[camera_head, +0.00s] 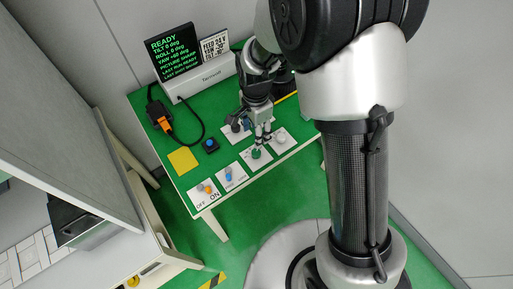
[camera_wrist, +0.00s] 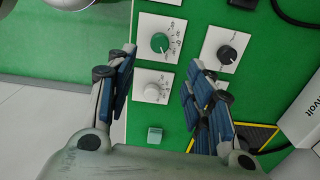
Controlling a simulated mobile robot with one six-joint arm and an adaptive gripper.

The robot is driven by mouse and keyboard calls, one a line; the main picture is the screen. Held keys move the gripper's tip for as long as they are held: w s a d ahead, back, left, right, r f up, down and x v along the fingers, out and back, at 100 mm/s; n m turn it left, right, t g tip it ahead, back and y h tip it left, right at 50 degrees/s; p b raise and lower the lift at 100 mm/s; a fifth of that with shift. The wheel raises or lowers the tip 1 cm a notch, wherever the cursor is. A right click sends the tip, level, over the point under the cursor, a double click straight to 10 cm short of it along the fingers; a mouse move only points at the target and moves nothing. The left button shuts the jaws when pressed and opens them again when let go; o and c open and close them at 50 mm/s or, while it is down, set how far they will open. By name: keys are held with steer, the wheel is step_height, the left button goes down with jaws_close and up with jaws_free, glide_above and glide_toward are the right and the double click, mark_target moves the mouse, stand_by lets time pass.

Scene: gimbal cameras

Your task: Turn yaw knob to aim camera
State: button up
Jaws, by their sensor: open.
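Three knobs on white plates show in the wrist view: a green knob (camera_wrist: 160,42), a black knob (camera_wrist: 227,54) and a white knob (camera_wrist: 152,92). I cannot read which one is the yaw knob. My gripper (camera_wrist: 162,60) is open and empty, its fingers on either side of the green and white knobs' plates. In the head view, my gripper (camera_head: 263,138) is above the table, close to the green knob (camera_head: 256,153) and the white knob (camera_head: 281,138). Contact cannot be told. A screen (camera_head: 174,51) reads READY, tilt 0, roll 0, and seemingly yaw +60.
The green table (camera_head: 181,132) also holds a blue button (camera_head: 210,145), an orange-knobbed switch (camera_head: 207,189), a blue switch (camera_head: 229,174) and a yellow square (camera_head: 182,160). A cabled black-orange device (camera_head: 160,117) lies at the left. A teal block (camera_wrist: 155,135) shows in the wrist view.

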mark_target(256, 152)
step_height(256, 152, down, 12)
steer(key=b, duration=0.3)
steer(key=shift+c, duration=0.2)
steer(key=c, duration=1)
